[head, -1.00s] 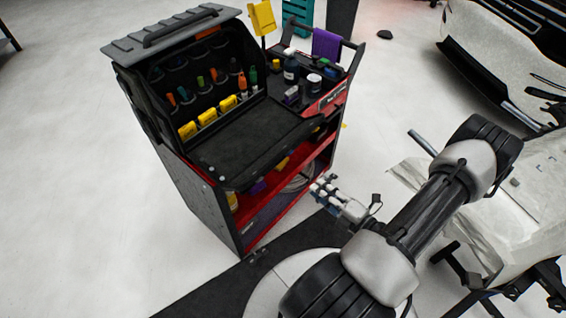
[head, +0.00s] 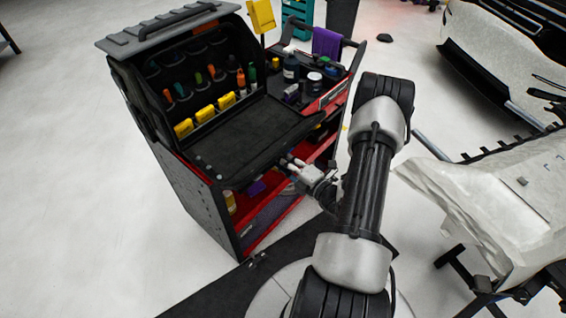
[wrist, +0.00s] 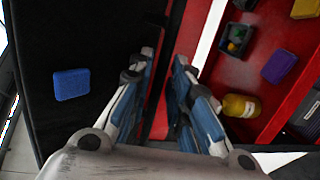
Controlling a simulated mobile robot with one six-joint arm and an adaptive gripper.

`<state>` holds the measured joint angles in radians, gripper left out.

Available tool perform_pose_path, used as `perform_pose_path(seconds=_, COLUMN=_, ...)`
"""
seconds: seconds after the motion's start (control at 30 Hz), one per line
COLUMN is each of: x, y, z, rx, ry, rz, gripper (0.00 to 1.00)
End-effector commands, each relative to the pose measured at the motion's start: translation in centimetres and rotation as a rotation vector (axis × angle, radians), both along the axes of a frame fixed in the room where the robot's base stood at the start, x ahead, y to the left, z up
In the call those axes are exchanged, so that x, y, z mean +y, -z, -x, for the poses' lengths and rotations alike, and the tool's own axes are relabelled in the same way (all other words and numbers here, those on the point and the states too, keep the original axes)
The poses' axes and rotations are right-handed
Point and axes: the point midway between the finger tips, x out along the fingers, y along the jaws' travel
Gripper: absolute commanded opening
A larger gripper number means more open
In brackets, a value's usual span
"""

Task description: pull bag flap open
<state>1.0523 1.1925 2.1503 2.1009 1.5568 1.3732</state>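The black tool bag (head: 200,75) stands on top of the cart, its inside facing forward with several tools and yellow items in pockets. Its black flap (head: 250,135) is folded down and lies out in front, slightly tilted. My gripper (head: 288,161) is just in front of and below the flap's front edge, toward its right part. In the wrist view my gripper (wrist: 164,58) has its two blue-and-grey fingers apart with nothing held between them. A black panel (wrist: 90,40), seemingly the flap, fills the left there; I cannot tell whether the fingers touch its edge.
A blue block (wrist: 71,85) shows against the black panel. The cart's red shelf (wrist: 215,65) at right holds a yellow bottle (wrist: 241,105) and a purple block (wrist: 279,66). A pale covered car part (head: 490,200) stands at right. Floor at left is clear.

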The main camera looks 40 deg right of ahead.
Motion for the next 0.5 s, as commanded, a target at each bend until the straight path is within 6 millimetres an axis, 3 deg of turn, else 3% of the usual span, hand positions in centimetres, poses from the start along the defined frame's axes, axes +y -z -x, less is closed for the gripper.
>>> perform_pose_path(seconds=0.33, x=-0.04, y=-0.01, z=-0.33, rx=0.0, ry=0.001, rz=0.0, gripper=0.17)
perform_pose_path(seconds=0.5, x=-0.03, y=0.0, z=-0.32, rx=0.0, ry=0.001, rz=0.0, gripper=0.06)
